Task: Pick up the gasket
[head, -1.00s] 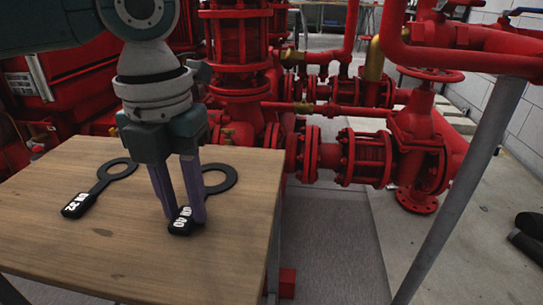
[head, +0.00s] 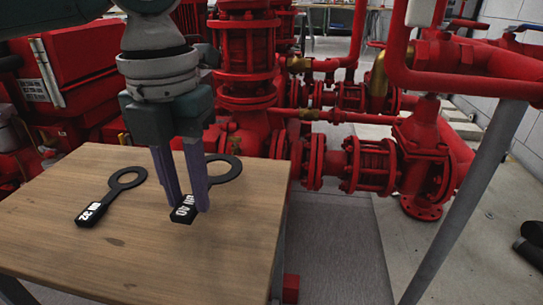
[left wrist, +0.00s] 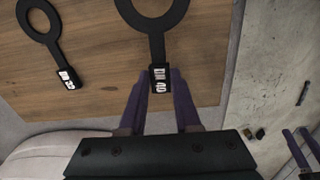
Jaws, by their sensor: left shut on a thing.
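The gasket is a flat black ring with a handle tab lettered in white, apparently DN 40. Its ring (head: 224,170) shows behind my left gripper (head: 187,212) in the head view. The fingers are shut on the sides of its tab, which also shows in the left wrist view (left wrist: 159,80) between the fingertips (left wrist: 160,85). The gasket seems slightly above the wooden tabletop (head: 130,255). A second, similar gasket (head: 126,178) with a tab marked 32 lies to its left. My right gripper (left wrist: 303,146) shows at the left wrist view's right edge, fingers apart and empty.
Red pumps and pipes (head: 370,165) stand behind and right of the table. A grey slanted post (head: 465,200) stands at right. The front of the tabletop is clear. Grey floor (head: 330,240) lies right of the table.

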